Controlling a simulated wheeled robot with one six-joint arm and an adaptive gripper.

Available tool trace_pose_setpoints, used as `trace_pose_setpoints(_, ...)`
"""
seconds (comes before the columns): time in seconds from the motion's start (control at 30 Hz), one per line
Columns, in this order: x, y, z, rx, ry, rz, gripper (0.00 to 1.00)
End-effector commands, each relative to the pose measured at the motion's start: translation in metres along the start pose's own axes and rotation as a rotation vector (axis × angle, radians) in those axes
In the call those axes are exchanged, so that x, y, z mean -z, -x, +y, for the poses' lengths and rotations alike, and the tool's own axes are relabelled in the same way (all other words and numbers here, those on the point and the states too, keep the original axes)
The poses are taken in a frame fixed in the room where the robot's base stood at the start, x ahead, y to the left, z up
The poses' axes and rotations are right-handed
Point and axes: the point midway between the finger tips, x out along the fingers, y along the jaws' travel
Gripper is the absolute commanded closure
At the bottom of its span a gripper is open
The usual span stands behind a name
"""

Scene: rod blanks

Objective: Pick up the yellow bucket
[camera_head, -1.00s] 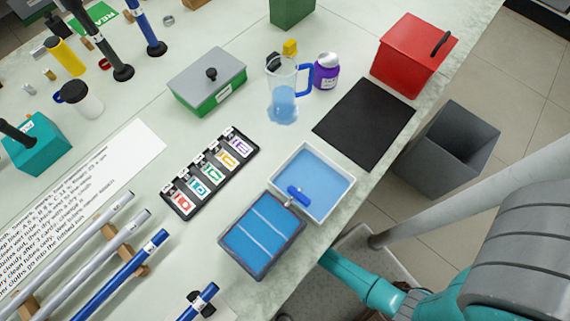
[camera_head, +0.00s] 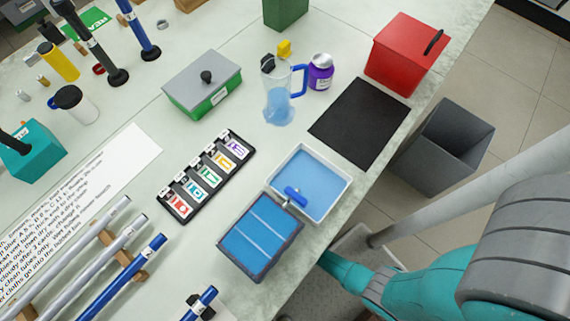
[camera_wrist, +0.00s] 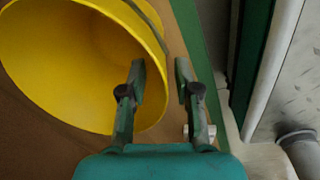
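The yellow bucket (camera_wrist: 75,60) fills the upper left of the wrist view, with its open mouth facing the camera. It is not seen in the head view. My gripper (camera_wrist: 162,78) is open in the wrist view. Its left finger overlaps the bucket's mouth and its right finger is outside the rim, so the bucket's right wall shows between them. I cannot tell how deep the fingers are or whether they touch the wall. In the head view only part of my arm shows at the lower right; the gripper is out of sight there.
The bucket is over a brown surface (camera_wrist: 30,140) with a green edge strip (camera_wrist: 190,25). Pale panels stand at the right of the wrist view. In the head view, a grey bin (camera_head: 440,150) stands on the floor beside the cluttered bench (camera_head: 330,240).

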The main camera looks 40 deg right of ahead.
Motion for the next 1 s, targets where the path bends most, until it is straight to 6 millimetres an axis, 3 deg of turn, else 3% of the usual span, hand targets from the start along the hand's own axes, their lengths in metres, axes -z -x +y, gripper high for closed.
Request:
trace_pose_setpoints(0.4,-0.0001,-0.0072,-0.0003,0.0,0.0,0.0,0.68)
trace_pose_setpoints(0.53,-0.0001,-0.0072,-0.0003,0.0,0.0,0.0,1.0)
trace_pose_setpoints(1.0,0.0,-0.0068,-0.0001,0.0,0.0,0.0,1.0)
